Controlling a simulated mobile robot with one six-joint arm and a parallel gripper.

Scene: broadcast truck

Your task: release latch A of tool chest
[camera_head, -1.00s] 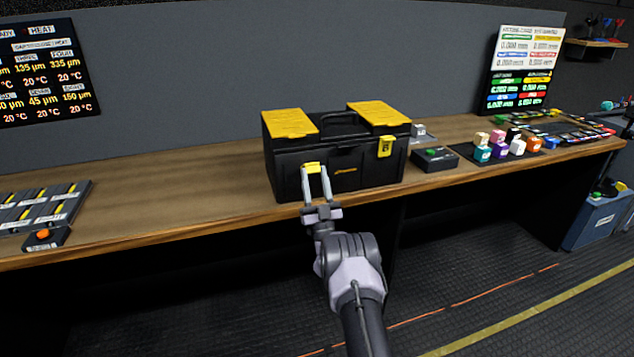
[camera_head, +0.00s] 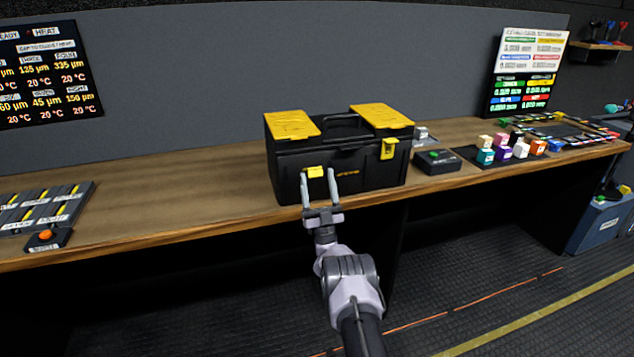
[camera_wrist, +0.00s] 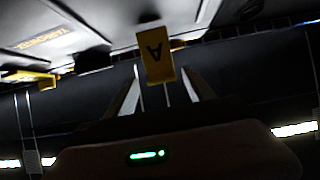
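The black tool chest (camera_head: 290,165) with yellow lid panels stands on the wooden bench, lid shut. Latch A (camera_head: 315,172) is a small yellow tab on the left of its front face. The tab looks shorter than the other yellow latch (camera_head: 389,149) on the right and seems to stick out from the front. In the wrist view latch A (camera_wrist: 157,62) shows its letter upside down. My gripper (camera_head: 318,176) is open in front of the chest, with one finger on each side of latch A. A gap shows between each finger and the tab.
A box with an orange button (camera_head: 46,237) and a labelled panel (camera_head: 45,205) lie at the left. The bench between is clear.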

